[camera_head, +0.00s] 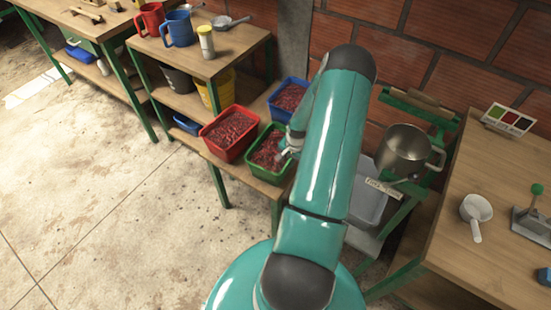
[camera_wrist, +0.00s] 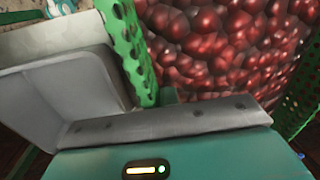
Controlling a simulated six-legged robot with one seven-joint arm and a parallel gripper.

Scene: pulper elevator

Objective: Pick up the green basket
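The green basket (camera_head: 262,174) stands on the lower wooden shelf, filled with dark red coffee cherries. My gripper (camera_head: 286,155) is at the right side of this basket, partly hidden by my arm. In the wrist view the basket's perforated green wall (camera_wrist: 126,42) is very close, with the red cherries (camera_wrist: 220,48) filling the space to its right. The teal and grey body of my gripper runs along the bottom of that view. I cannot make out both fingertips, nor whether they touch the wall.
A red basket (camera_head: 228,148) of cherries stands left of the green one, and a blue basket (camera_head: 276,115) behind it. A metal pot (camera_head: 404,150) stands further right. The floor at left is clear.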

